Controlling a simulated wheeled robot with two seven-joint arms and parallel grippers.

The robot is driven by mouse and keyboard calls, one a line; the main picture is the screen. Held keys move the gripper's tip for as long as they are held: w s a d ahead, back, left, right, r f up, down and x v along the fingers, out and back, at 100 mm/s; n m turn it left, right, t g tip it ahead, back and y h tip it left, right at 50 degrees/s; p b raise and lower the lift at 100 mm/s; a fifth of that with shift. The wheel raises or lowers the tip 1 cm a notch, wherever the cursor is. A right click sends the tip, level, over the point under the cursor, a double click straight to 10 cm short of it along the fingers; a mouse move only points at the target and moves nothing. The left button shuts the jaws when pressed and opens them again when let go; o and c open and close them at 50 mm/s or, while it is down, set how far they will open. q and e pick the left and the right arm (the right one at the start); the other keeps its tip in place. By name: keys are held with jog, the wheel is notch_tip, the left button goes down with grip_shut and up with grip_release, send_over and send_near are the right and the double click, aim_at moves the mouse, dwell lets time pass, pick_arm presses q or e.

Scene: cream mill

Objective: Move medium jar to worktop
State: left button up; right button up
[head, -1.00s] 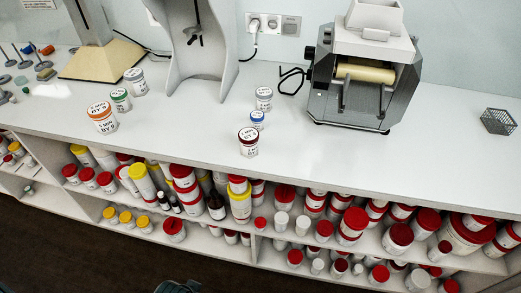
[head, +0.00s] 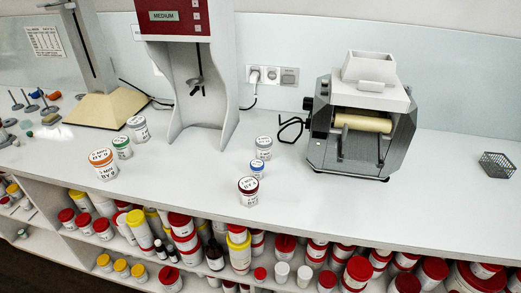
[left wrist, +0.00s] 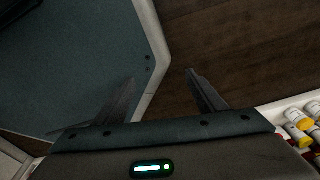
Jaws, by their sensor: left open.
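White labelled jars stand upright on the white worktop (head: 400,212) in the head view. On the left are an orange-lidded jar (head: 103,166), a green-lidded jar (head: 122,149) and a grey-lidded jar (head: 139,130). Near the middle are a dark-red-lidded jar (head: 249,193), a small blue-lidded jar (head: 257,170) and another grey-lidded jar (head: 263,149). I cannot tell which is the medium jar. A machine behind them carries a "MEDIUM" sign (head: 164,16). My left gripper (left wrist: 160,76) is open and empty above the dark floor, away from the jars. My right gripper is not in view.
Shelves below the worktop hold many red- and yellow-lidded containers (head: 184,240). A roller mill (head: 362,125) and a wire basket (head: 496,164) stand to the right. A beige-based stand (head: 108,107) and small tools are at the left. The worktop's front right is clear.

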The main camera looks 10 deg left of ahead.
pick_arm(q)
jog(key=s, duration=0.1)
jog(key=s+f, duration=0.1)
jog(key=s, duration=0.1)
jog(key=s+a+f, duration=0.1)
jog(key=shift+s, duration=0.2)
dwell(0.9)
